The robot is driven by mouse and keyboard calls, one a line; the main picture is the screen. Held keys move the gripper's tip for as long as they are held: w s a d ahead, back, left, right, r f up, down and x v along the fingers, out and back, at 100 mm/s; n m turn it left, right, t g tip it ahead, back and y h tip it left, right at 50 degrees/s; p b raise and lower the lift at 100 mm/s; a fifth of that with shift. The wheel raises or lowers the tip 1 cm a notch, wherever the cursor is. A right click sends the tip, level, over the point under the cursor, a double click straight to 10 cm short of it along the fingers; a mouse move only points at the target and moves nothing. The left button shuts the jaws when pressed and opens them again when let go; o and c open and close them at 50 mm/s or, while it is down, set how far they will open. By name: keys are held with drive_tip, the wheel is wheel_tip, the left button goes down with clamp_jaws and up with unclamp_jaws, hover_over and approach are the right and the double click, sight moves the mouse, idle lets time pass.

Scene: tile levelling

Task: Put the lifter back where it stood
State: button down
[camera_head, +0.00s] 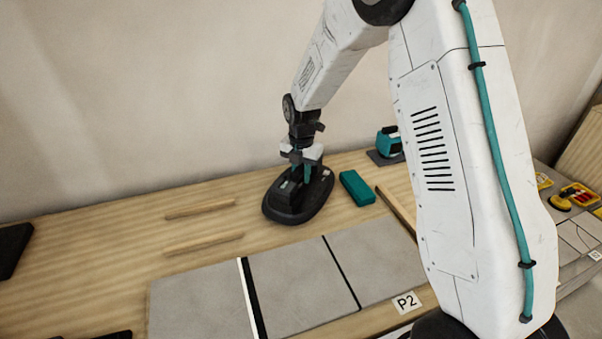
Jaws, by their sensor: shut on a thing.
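My gripper (302,158) is at the back middle of the wooden bench and points down. It is shut on the upper part of a dark tool with a broad black oval base, which I take to be the lifter (285,207). The base is close to the bench top, behind the grey tiles. I cannot tell whether it rests on the bench or is just above it. The fingers and wrist hide much of the grip area. No marked standing place for it is clear in this view.
A teal block (357,188) lies just right of the lifter. A teal device on a dark pad (386,148) stands behind it. Two wooden strips (203,244) lie to the left.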

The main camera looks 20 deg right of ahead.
drive_tip(key=shift+f, duration=0.65)
idle(0.8)
drive_tip(key=c, duration=1.2)
unclamp_jaws()
drive_tip(key=shift+o, duration=0.2)
drive_tip(key=shift+r, duration=0.1)
